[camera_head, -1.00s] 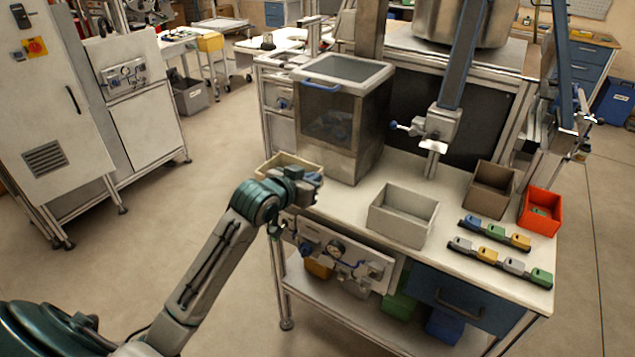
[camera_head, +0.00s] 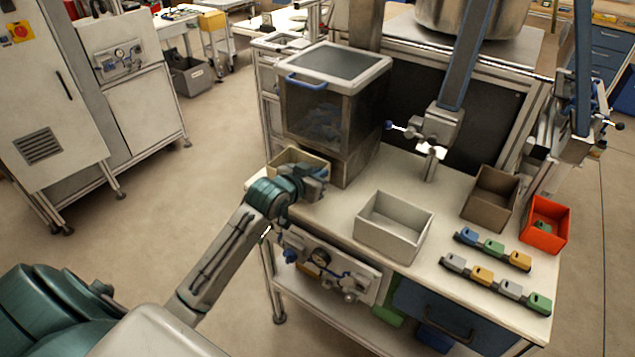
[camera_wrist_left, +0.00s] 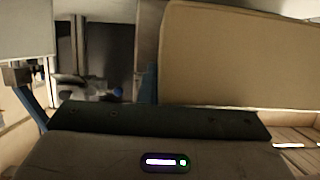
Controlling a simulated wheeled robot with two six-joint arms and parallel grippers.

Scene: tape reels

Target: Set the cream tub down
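The cream tub (camera_head: 291,157) is at the left end of the workbench, beside the glass-fronted box; my gripper hides part of it. My left gripper (camera_head: 316,182) is at the tub's near right side and appears shut on its wall; the fingertips are hidden. In the left wrist view a large cream wall of the tub (camera_wrist_left: 235,55) stands close in front of the dark gripper edge. I cannot tell whether the tub's base touches the bench. My right gripper is not in view.
The glass-fronted box (camera_head: 330,115) stands close behind the tub. A pale grey bin (camera_head: 393,238), a brown bin (camera_head: 490,205) and a red bin (camera_head: 545,235) stand farther right on the workbench (camera_head: 345,205). Bare bench top lies between the tub and the grey bin.

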